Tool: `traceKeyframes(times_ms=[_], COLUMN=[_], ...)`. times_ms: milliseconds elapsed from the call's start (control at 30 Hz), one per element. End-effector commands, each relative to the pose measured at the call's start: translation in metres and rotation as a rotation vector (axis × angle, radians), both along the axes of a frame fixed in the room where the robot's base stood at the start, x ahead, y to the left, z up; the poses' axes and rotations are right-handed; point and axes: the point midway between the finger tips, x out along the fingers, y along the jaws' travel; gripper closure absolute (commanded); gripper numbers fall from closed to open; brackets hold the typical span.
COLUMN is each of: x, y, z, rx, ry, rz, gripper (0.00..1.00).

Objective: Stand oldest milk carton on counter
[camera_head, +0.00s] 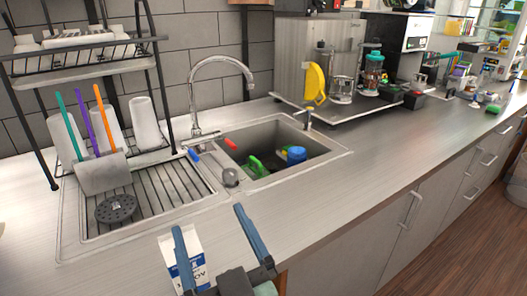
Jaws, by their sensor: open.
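A white and blue milk carton (201,258) is at the bottom of the head view, at the counter's (330,195) front edge by the drainboard. I cannot tell whether a finger touches the carton. No date is readable, and no other milk carton is visible.
The sink (290,140) holds green and blue items. A dish rack (75,75) with cups and utensils stands over the drainboard (165,195). A metal tray (330,112) with glass jars and machines are at the back right. The counter right of the sink is clear.

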Motion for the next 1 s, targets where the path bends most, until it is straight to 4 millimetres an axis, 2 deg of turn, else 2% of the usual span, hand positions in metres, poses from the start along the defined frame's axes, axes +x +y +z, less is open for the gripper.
traceKeyframes(times_ms=[33,133,200,300,400,500,567,867,1000], x=[0.008,0.011,0.003,-0.019,-0.043,-0.059,-0.064,-0.066,-0.066], y=[-0.006,-0.022,-0.036,-0.053,-0.066,-0.074,-0.076,-0.078,-0.078], z=[0.047,0.126,0.179,0.243,0.287,0.311,0.318,0.320,0.333], rx=[0.006,0.039,0.077,0.139,0.196,0.233,0.245,0.252,0.251], ry=[-0.082,-0.214,-0.314,-0.447,-0.552,-0.614,-0.633,-0.640,-0.639], rz=[-0.049,-0.151,-0.221,-0.301,-0.353,-0.384,-0.393,-0.398,-0.397], gripper=[0.00,0.00,0.00,0.00,0.00,0.00,0.00,0.00,0.00])
